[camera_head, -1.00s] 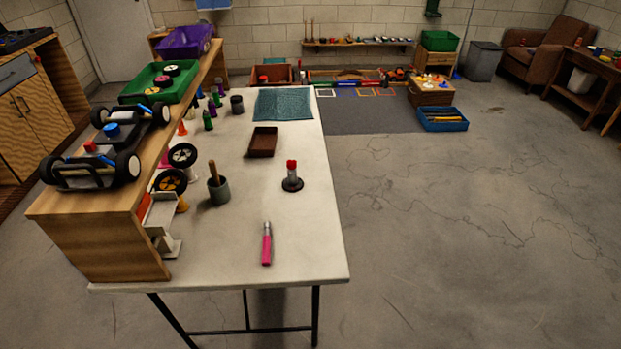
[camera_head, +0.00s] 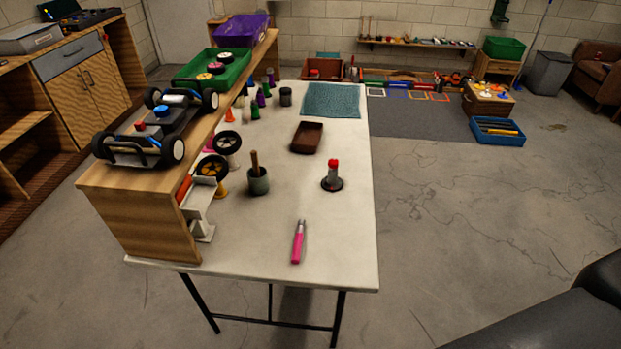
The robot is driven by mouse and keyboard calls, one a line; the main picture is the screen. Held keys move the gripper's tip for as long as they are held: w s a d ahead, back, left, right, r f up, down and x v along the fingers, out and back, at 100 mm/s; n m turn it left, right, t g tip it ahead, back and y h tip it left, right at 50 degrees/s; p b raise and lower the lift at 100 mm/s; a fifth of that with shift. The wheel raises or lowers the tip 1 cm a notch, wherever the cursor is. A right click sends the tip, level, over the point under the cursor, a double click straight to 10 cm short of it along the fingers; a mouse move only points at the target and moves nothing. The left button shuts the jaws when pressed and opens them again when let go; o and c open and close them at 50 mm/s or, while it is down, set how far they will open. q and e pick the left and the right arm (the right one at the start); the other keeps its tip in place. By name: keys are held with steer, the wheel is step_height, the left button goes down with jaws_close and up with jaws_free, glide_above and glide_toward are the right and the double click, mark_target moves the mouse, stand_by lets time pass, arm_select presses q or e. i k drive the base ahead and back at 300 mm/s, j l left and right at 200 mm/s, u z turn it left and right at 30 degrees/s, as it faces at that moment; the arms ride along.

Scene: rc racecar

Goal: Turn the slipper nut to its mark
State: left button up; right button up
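A black and grey RC car (camera_head: 150,128) stands on the raised wooden shelf at the left of the white workbench. It carries a blue knob (camera_head: 161,111) and a red knob (camera_head: 140,125) on top. I cannot tell at this size which part is the slipper nut, and no mark can be made out. A red-topped grey post on a dark round base (camera_head: 332,180) stands upright on the bench. A pink-handled tool (camera_head: 298,246) lies near the bench's front edge. Neither of my grippers is in view.
The white bench (camera_head: 340,250) also holds a brown tray (camera_head: 307,138), a grey cup with a stick (camera_head: 258,181), a teal mat (camera_head: 332,100) and several small bottles. A green tray (camera_head: 233,78) and purple bin (camera_head: 241,28) sit on the shelf. Open floor lies right.

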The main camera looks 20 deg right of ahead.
mark_target(332, 164)
steer(key=l+u, duration=0.3)
steer(key=l, duration=0.15)
steer(key=i+l+u, duration=0.1)
steer(key=l+u, duration=0.25)
steer(key=k+l+u, duration=0.1)
steer(key=l+u, duration=0.2)
steer(key=l, duration=1.35)
steer(key=k+l+u, duration=0.1)
steer(key=l, duration=0.5)
steer(key=k+l, duration=0.1)
steer(key=l, duration=0.55)
steer(key=u, duration=0.05)
